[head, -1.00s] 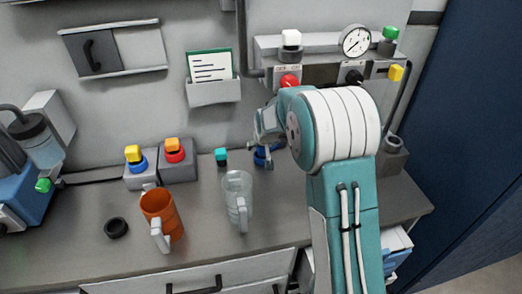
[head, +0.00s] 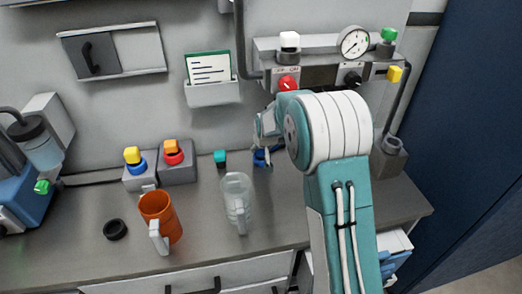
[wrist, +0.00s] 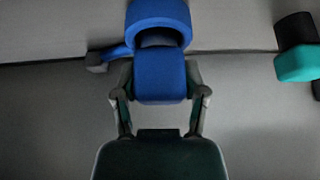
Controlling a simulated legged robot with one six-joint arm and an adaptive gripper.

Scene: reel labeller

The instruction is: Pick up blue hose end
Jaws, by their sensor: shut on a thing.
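The blue hose end (wrist: 160,82) is in the middle of the wrist view, between the two fingers of my gripper (wrist: 160,92). The fingers touch its sides and are shut on it. A blue ring-like part (wrist: 158,15) shows just beyond it. In the head view, the blue piece (head: 261,158) is on the counter near the wall, partly hidden by my gripper (head: 263,148) and arm. I cannot tell whether it is clear of the counter.
A teal-capped piece (head: 220,158) stands left of my gripper and also shows in the wrist view (wrist: 298,64). A clear jug (head: 236,203) and an orange mug (head: 161,216) stand nearer the front. A valve panel with a gauge (head: 355,42) is above my arm.

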